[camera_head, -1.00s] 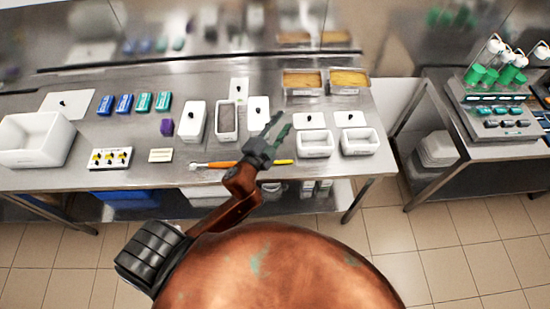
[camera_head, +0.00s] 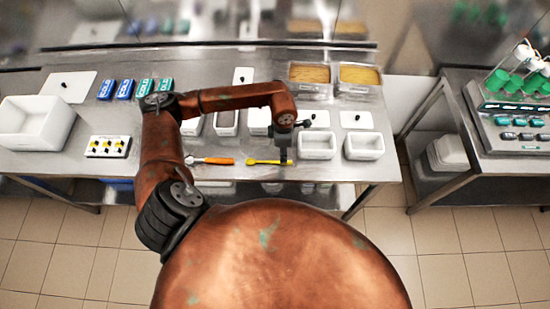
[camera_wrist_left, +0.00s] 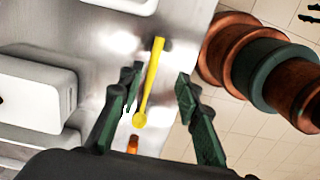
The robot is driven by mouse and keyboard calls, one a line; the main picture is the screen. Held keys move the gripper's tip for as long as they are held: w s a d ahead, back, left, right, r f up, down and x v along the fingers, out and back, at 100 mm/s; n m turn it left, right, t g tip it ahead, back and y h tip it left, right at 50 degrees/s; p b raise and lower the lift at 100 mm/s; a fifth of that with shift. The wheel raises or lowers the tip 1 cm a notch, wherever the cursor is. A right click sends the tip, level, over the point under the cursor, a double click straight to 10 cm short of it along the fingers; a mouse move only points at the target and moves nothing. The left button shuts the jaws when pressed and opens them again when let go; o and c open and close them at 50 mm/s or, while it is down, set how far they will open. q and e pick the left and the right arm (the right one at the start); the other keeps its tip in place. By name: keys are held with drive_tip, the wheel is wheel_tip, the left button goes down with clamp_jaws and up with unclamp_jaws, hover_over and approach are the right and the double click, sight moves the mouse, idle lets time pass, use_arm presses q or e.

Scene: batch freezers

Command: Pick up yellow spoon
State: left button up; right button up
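The yellow spoon (camera_head: 262,162) lies flat on the steel table near its front edge. In the left wrist view the yellow spoon (camera_wrist_left: 151,80) runs lengthwise between the two fingers, apart from both. My left gripper (camera_head: 284,158) points down at the spoon's right part and hides some of it. In the left wrist view my left gripper (camera_wrist_left: 158,78) is open, with green-padded fingers and nothing between the pads touching. My right gripper is not in view.
An orange-handled tool (camera_head: 218,161) lies just left of the spoon; its orange end (camera_wrist_left: 133,144) shows in the wrist view. White bins (camera_head: 318,145) (camera_head: 364,147) stand to the right. The table's front edge is close to the spoon.

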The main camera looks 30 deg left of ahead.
sight(279, 162)
use_arm(q)
drive_tip(key=shift+a+f, duration=0.35)
drive_tip(key=shift+f, duration=0.2)
drive_tip(key=shift+a+f, duration=0.35)
drive_tip(key=shift+f, duration=0.2)
wheel_tip(279, 162, down, 4)
drive_tip(key=shift+s+a+f+p, duration=0.15)
drive_tip(key=shift+p, duration=0.75)
drive_tip(key=shift+f, duration=0.55)
drive_tip(key=shift+c, duration=0.6)
clamp_jaws()
